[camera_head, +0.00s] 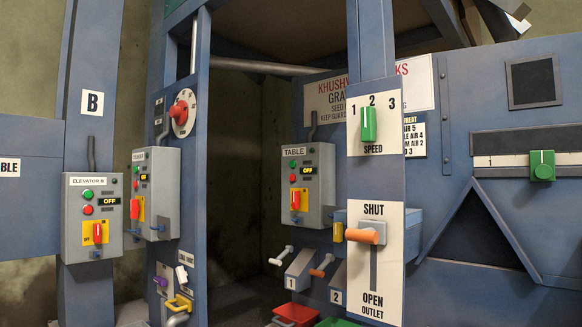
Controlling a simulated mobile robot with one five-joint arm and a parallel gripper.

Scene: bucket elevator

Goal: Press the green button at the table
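A grey control box labelled TABLE (319,195) is mounted on the blue machine frame near the middle of the view. Its small green button (293,163) is at the upper left of its face, above a red button (292,177). A small display beside the buttons reads OFF (307,171). A red switch handle (295,199) on a yellow plate is lower on the same face. The button is unobstructed from this camera. My gripper is not in view.
Similar boxes, one labelled ELEVATOR B (91,218), stand to the left. Right of the TABLE box, a post carries a green speed knob (368,125) and an orange outlet handle (362,236). Levers (320,265) stick out below. A dark opening (234,180) lies left of the box.

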